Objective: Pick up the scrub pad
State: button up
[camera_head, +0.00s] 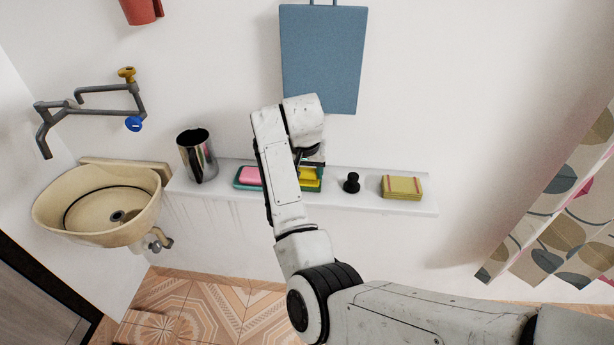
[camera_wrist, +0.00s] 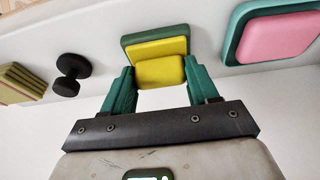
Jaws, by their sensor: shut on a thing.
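A yellow and green scrub pad (camera_head: 311,184) is on the wall shelf, partly hidden by my arm in the head view. In the wrist view the yellow pad (camera_wrist: 160,72) shows between the two teal fingers of my gripper (camera_wrist: 160,88). The gripper is shut on it, with one finger at each side. A darker yellow face and a green layer show just behind the near yellow face. My gripper also shows in the head view (camera_head: 311,170), low over the shelf. I cannot tell whether the pad is clear of the shelf.
The white shelf (camera_head: 390,205) also holds a pink soap (camera_head: 249,174) in a teal dish, a metal jug (camera_head: 197,155), a small black knob-shaped object (camera_head: 351,183) and a yellowish stack (camera_head: 401,187). A sink (camera_head: 97,207) is at left. A blue board (camera_head: 322,55) hangs above.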

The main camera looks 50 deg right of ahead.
jog(key=shift+r, duration=0.35)
notch_tip(320, 180, up, 2)
jog(key=shift+r+b, duration=0.1)
jog(key=shift+b, duration=0.4)
jog(key=s+d+r+p, duration=0.1)
jog(key=s+r+p, duration=0.2)
jog(key=s+r, duration=0.7)
jog(key=shift+s, duration=2)
